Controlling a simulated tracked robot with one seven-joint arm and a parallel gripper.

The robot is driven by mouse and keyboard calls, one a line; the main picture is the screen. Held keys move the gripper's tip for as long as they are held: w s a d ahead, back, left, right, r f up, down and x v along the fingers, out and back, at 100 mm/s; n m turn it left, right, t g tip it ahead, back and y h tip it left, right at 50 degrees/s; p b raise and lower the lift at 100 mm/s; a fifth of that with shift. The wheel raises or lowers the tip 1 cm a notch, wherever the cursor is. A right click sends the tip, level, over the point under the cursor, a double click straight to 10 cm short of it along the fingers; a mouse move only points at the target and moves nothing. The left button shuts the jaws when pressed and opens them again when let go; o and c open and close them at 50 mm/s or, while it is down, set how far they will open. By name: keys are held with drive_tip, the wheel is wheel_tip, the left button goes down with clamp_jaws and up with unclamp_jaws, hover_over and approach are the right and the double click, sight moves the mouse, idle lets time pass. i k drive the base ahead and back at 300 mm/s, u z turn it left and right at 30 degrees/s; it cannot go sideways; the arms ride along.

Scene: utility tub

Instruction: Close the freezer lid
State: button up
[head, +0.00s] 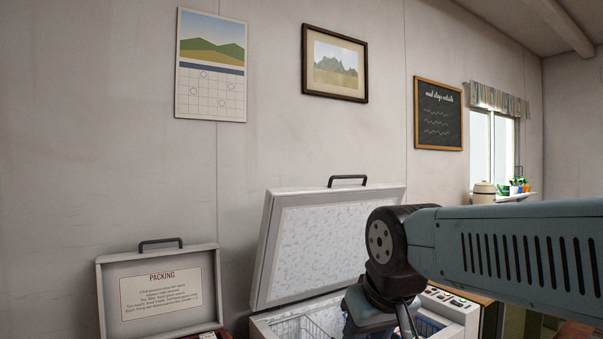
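The freezer lid (322,235) stands open and upright, leaning back toward the wall. Its frosty white inner face is toward me, and a dark handle (347,180) is on its top edge. The freezer body (262,327) shows below it at the bottom of the view, with a wire basket (300,328) inside. My arm comes in from the right and bends down in front of the lid's right part and the freezer opening. My gripper is below the picture's edge or hidden, so its fingers do not show.
A smaller open case with a "PACKING" label in its lid (160,290) stands left of the freezer. A control panel with buttons (450,302) is at the freezer's right. A calendar, framed picture and chalkboard hang on the wall behind. A window (493,150) is at right.

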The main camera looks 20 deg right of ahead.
sight(312, 242)
drive_tip(key=u, duration=0.05)
drive_tip(key=i, duration=0.9)
drive_tip(key=z, duration=0.7)
